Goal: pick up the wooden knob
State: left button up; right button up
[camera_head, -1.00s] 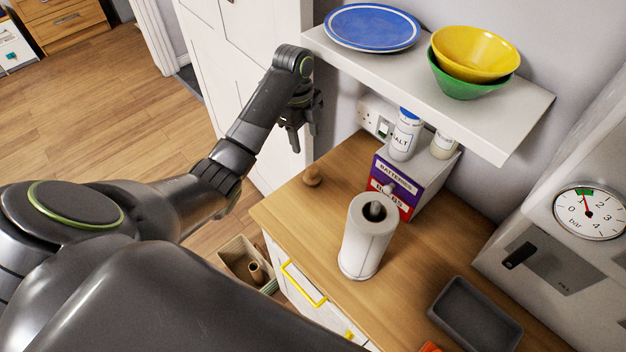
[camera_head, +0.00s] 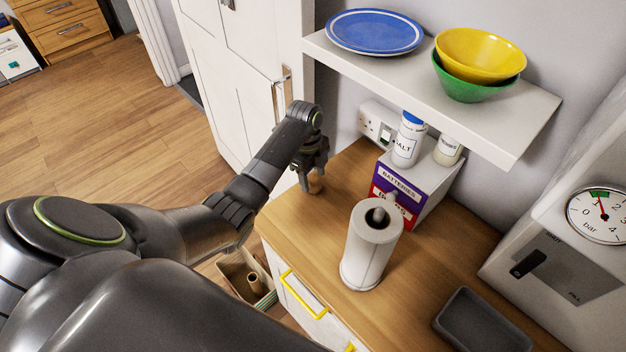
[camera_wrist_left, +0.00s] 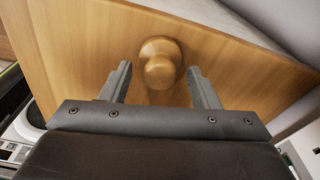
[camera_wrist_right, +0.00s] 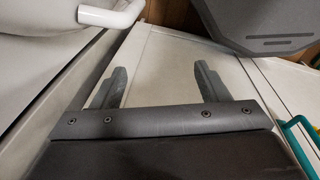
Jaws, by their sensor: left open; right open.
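The wooden knob (camera_wrist_left: 160,64) is round and light brown and stands on the wooden worktop (camera_head: 290,215) near its far left end. In the left wrist view it shows between and slightly beyond the two fingers of my left gripper (camera_wrist_left: 160,85). In the head view the left gripper (camera_head: 313,178) is right over the knob (camera_head: 315,184) and hides much of it. The left gripper is open, with a gap on both sides of the knob. My right gripper (camera_wrist_right: 158,85) is open and empty, over pale panels; it is not in the head view.
A paper towel roll (camera_head: 370,248) stands to the right of the knob, and a batteries and bulbs box (camera_head: 402,190) is behind it. A shelf (camera_head: 500,125) with a blue plate (camera_head: 374,31) and bowls (camera_head: 480,55) overhangs the back. A grey tray (camera_head: 483,322) lies at the front right.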

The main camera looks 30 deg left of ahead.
pick_arm(q)
jog(key=shift+f, duration=0.5)
jog(key=c, duration=1)
jog(key=shift+c, duration=0.2)
jog(key=shift+r, duration=0.15)
